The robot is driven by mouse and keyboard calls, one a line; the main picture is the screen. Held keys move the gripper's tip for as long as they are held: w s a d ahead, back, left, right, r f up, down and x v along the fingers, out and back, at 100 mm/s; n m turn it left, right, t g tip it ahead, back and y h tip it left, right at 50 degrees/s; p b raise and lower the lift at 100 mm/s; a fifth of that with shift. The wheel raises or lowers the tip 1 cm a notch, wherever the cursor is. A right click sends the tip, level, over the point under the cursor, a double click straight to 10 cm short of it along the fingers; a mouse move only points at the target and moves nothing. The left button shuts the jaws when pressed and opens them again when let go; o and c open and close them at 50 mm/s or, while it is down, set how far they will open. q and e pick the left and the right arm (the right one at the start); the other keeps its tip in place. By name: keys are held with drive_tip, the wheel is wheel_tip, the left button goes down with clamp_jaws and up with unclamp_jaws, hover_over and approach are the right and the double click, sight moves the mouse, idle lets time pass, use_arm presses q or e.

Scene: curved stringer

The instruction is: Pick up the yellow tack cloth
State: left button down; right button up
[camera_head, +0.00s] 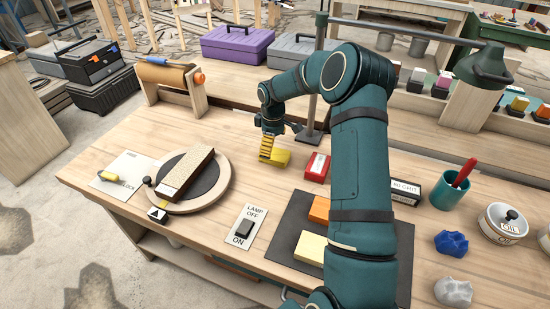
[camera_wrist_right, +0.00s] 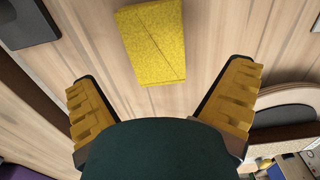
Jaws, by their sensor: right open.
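A folded yellow cloth (camera_head: 281,158), which looks like the tack cloth, lies flat on the wooden bench. In the right wrist view the yellow cloth (camera_wrist_right: 155,42) shows a crease and lies ahead of the fingers, roughly midway between them sideways. My right gripper (camera_head: 266,148) has yellow ribbed fingers and is just left of the cloth in the head view, partly overlapping it. In the right wrist view my right gripper (camera_wrist_right: 162,76) is open, its fingers wide apart with nothing between them. I cannot tell its exact height. My left gripper is not in view.
A red box (camera_head: 317,167) lies right of the cloth. A turntable (camera_head: 217,190) carries a long block to the left. A lamp (camera_head: 487,68) stands behind on a post. A dark mat (camera_head: 286,236) holds orange and pale yellow blocks. Bare bench surrounds the cloth.

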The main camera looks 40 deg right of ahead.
sight(275, 154)
drive_tip(key=f, duration=0.1)
drive_tip(key=f+b, duration=0.1)
drive_tip(key=f, duration=0.3)
drive_tip(key=shift+s+d+f, duration=0.15)
drive_tip(key=shift+d, duration=0.1)
drive_tip(key=c, duration=1.2)
